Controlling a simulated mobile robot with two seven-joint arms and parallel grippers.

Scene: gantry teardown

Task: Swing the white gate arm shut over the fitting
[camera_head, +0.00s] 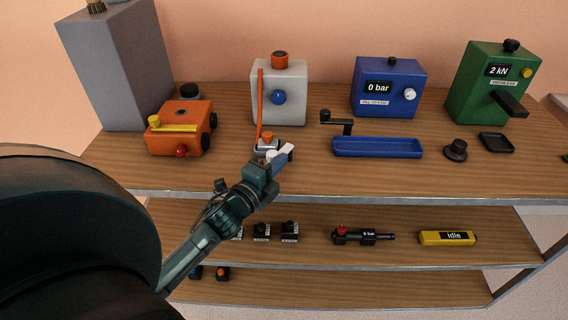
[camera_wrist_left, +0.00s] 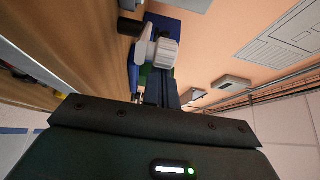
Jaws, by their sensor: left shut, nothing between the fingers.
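A small station with a pale blue-grey base (camera_head: 262,149) and an orange-red cap on top stands near the front edge of the upper shelf. The white gate arm (camera_head: 287,149) shows as a short white piece to its right, by my fingertips. My left gripper (camera_head: 279,161) is shut and empty, just in front of the station; whether it touches the gate arm I cannot tell. In the left wrist view a white part (camera_wrist_left: 163,52) lies just beyond my shut fingers (camera_wrist_left: 157,88). The fitting is mostly hidden by the gripper, so the arm's angle over it is unclear.
A white-grey box with a blue knob (camera_head: 293,75) and an upright orange-red lever stands behind. An orange box (camera_head: 179,133) is left; a blue tray (camera_head: 378,148) with a dark crank is right. The shelf's metal front edge (camera_head: 420,197) runs below.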

